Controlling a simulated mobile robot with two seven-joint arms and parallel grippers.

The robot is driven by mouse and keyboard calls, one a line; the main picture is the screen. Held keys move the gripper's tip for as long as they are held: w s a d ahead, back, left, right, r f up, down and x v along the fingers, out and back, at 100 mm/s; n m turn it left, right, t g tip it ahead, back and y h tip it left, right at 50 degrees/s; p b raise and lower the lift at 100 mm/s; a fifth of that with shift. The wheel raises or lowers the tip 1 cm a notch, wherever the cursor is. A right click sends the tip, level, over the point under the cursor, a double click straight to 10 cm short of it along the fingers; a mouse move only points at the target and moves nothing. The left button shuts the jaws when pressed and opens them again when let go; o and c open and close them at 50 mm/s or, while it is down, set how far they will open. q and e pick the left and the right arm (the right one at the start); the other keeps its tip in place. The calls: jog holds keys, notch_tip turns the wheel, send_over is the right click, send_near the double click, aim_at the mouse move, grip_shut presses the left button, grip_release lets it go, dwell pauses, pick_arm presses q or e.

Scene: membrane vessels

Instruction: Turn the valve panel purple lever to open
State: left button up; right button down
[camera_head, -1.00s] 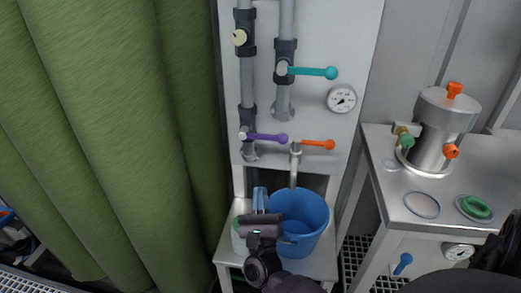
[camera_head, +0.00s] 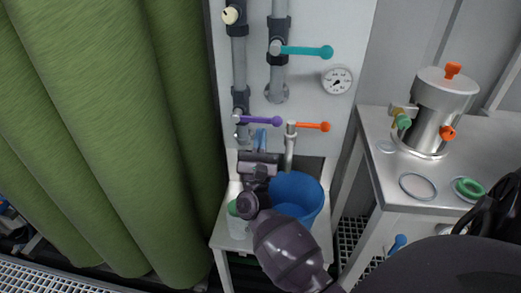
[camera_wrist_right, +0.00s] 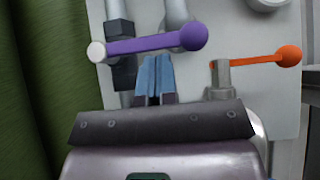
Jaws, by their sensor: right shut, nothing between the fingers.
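The purple lever (camera_head: 262,120) is on the valve panel (camera_head: 315,108), on the lower part of the left pipe. It points right, roughly level, with its ball knob at the right end. In the right wrist view the purple lever (camera_wrist_right: 155,43) crosses just beyond my fingers. My right gripper (camera_head: 261,137) is below the lever, its blue fingertips shut and empty. In the wrist view the right gripper's fingertips (camera_wrist_right: 156,66) are just under the lever's bar; I cannot tell whether they touch it. My left gripper is not in view.
An orange lever (camera_head: 312,126) is close on the right, a teal lever (camera_head: 308,51) above, and a gauge (camera_head: 337,80) beside it. A blue bucket (camera_head: 305,200) stands below. A green curtain (camera_head: 90,130) hangs left. A steel vessel (camera_head: 435,110) stands on the right-hand table.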

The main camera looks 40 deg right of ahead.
jog(key=shift+w+d+r, duration=0.2)
jog(key=shift+r, duration=0.1)
jog(key=shift+s+d+r, duration=0.1)
jog(key=shift+s+r, duration=0.05)
jog(key=shift+r, duration=0.3)
